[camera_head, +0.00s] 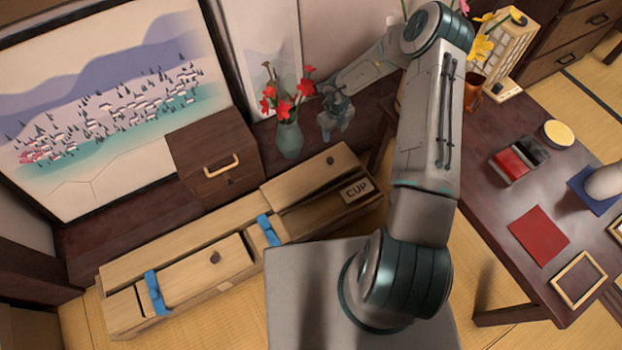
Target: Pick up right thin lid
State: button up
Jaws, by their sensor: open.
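The right thin lid (306,176) is a light wood panel with a small dark knob (330,160), at the right part of a long low wooden box (125,318). A dark gap shows along its front side, next to a panel marked "CUP" (356,190). The left thin lid (190,272) has a similar knob and lies between two blue pieces, one at left (154,292) and one at right (268,230). My gripper (336,130) is open, close behind the right lid in the picture. It appears above the lid and apart from it; its exact height is unclear.
A vase of red flowers (289,138) stands just left of my gripper. A brown drawer chest (212,158) is behind the box. A dark table (490,215) at right holds a red mat (538,235), a wooden frame (578,280) and other items.

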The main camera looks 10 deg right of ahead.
jog(key=b, duration=0.3)
send_over(330, 160)
jog(key=shift+m+g, duration=0.3)
notch_tip(330, 160, down, 10)
jog(key=shift+s+d+r, duration=0.1)
jog(key=shift+d, duration=0.05)
jog(key=shift+w+f+b, duration=0.2)
jog(key=shift+f+b, duration=0.95)
jog(key=shift+f, duration=1.75)
grip_shut()
